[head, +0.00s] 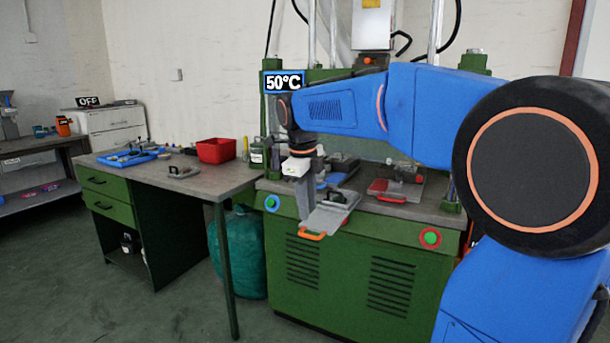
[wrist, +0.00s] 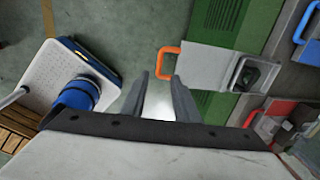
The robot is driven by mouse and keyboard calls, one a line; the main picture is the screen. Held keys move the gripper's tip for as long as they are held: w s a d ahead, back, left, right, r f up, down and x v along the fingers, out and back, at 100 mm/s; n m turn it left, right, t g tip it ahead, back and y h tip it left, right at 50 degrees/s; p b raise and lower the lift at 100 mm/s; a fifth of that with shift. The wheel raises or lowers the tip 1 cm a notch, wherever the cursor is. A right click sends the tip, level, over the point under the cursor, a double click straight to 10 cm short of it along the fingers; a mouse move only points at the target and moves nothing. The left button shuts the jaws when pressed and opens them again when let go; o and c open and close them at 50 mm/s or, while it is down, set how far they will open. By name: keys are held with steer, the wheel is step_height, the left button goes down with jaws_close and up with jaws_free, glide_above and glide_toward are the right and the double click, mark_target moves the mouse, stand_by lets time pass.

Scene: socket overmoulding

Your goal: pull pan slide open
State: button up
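The pan slide is a grey plate (head: 333,212) with an orange handle (head: 312,235) at its front end. It juts out over the front edge of the green machine. In the wrist view the plate (wrist: 205,65) lies at upper right, and its orange handle (wrist: 166,62) is above the fingers. My gripper (wrist: 158,88) is open, with two dark fingers apart and nothing between them. The handle is beyond the fingertips and slightly right, not between them. In the head view my gripper (head: 304,200) points down beside the plate's left side; its fingertips are hard to make out.
A red-handled slide (head: 385,190) sits to the right on the machine. A blue-handled slide shows in the wrist view (wrist: 306,25). Floor in front is clear.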

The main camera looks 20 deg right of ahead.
step_height(320, 180, up, 10)
steer(key=s+a, duration=0.1)
steer(key=shift+a+f, duration=0.15)
steer(key=shift+f, duration=0.1)
stand_by(0.4)
steer(key=s+a+f+n+t, duration=0.1)
steer(key=s+f+n, duration=1.1)
steer(key=s+n, duration=0.1)
steer(key=s+a+f+n+t+y, duration=0.1)
steer(key=s+f+n+t, duration=0.1)
steer(key=s+f+n, duration=1.1)
steer(key=shift+s+a+n+t+y, duration=0.3)
steer(key=shift+s+n, duration=0.1)
steer(key=shift+n, duration=0.7)
